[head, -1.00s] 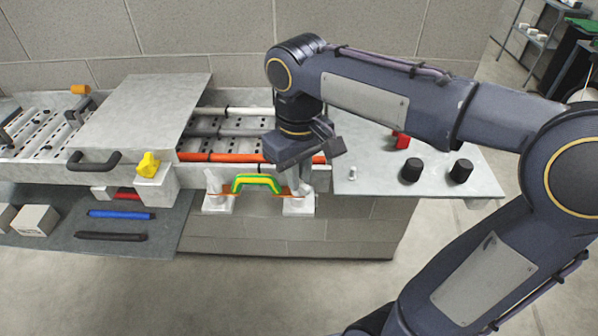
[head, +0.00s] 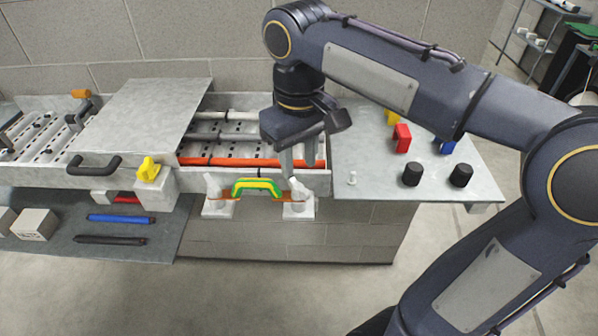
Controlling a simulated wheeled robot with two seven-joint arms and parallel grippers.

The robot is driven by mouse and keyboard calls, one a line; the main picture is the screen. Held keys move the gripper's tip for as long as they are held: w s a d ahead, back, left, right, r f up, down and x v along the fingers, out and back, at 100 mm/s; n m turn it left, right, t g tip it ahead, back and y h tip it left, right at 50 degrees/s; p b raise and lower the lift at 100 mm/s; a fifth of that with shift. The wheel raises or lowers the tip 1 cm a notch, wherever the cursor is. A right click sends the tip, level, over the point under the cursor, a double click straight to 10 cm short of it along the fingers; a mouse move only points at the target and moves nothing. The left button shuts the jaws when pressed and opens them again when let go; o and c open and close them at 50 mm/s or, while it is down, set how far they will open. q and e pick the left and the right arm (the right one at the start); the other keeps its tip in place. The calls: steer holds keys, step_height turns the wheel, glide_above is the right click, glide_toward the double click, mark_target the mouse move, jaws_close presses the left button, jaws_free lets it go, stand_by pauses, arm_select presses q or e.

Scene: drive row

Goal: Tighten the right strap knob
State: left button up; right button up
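The right strap knob (head: 299,190) is a pale grey winged knob on the right light-grey block (head: 299,210) at the front of the bench. A matching left knob (head: 213,187) is on the left block. An orange strap runs between the blocks, with a green and yellow handle-shaped piece (head: 257,187) at its middle. My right gripper (head: 298,166) points down above and slightly behind the right knob. Its fingers are apart, with nothing visible between them, and look clear of the knob. My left gripper is not in view.
Behind the knobs is a tray with an orange-red bar (head: 240,162) and grey bars. A grey lid (head: 150,115) and yellow knob (head: 148,169) are left.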

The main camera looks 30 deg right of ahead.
steer(key=shift+r, duration=1.45)
